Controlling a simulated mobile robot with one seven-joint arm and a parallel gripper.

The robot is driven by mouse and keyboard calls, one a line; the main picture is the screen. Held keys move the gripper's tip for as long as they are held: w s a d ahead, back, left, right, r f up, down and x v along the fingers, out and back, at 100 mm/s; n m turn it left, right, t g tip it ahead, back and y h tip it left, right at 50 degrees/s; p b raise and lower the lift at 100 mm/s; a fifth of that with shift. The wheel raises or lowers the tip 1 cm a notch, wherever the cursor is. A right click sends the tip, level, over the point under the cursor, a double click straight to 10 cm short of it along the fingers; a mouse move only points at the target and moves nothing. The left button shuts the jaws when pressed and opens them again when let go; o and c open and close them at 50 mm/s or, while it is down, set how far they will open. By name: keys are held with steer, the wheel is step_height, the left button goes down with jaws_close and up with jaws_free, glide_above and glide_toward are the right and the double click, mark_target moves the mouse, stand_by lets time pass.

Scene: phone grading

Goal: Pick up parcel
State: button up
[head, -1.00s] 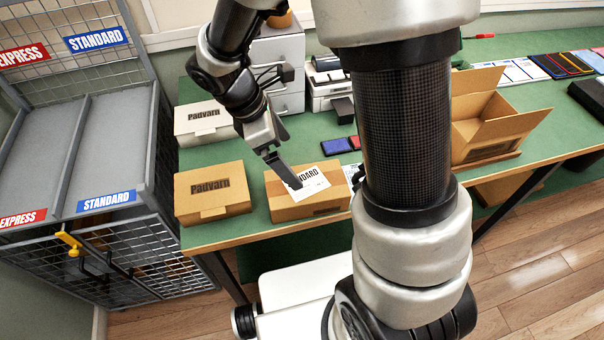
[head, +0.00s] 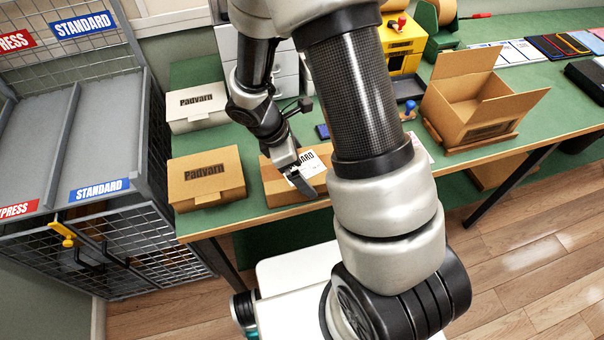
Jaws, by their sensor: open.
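The parcel (head: 284,193) is a brown cardboard box with a white label (head: 313,165) on top, partly readable as "STANDARD". It lies on the green table near the front edge. My gripper (head: 303,183) is open and is at the parcel's top and front side, over the label. Whether its fingers touch or straddle the box cannot be told. My arm hides the parcel's right end.
A brown Padvarn box (head: 206,178) stands close left of the parcel, with a white Padvarn box (head: 198,108) behind. An open carton (head: 480,105) stands at the right. The wire cage (head: 80,190) with STANDARD and EXPRESS lanes is at the left.

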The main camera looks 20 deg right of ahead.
steer(key=c, duration=1.1)
